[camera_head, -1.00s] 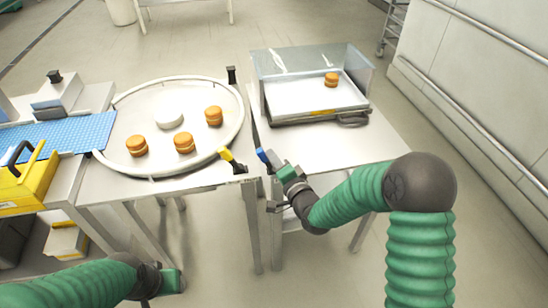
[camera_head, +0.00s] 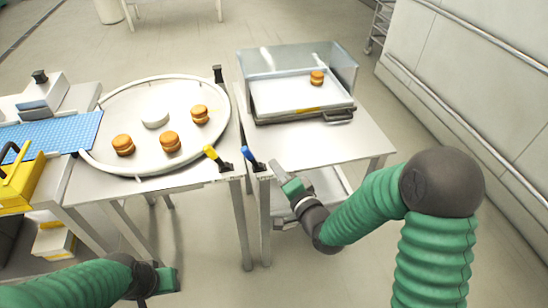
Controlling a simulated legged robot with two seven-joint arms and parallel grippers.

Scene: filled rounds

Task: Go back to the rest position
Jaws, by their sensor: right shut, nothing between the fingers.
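My right gripper (camera_head: 275,167) is shut and empty, near the front edge of the right table, by the blue-handled fitting. My left arm (camera_head: 75,285) comes in at the lower left, below the left table; its dark wrist and green end piece (camera_head: 165,281) show, but its fingers cannot be made out. Several orange-brown filled rounds sit on the round tray (camera_head: 112,101): one at the left (camera_head: 123,145), one in front (camera_head: 170,142), one at the right (camera_head: 200,114). Another round (camera_head: 317,77) lies in the clear-walled metal tray (camera_head: 285,95) on the right table.
A white disc (camera_head: 155,117) lies on the round tray. A yellow handle (camera_head: 211,153) and a blue handle (camera_head: 246,153) stand at the table edges. The right table's front (camera_head: 310,150) is bare.

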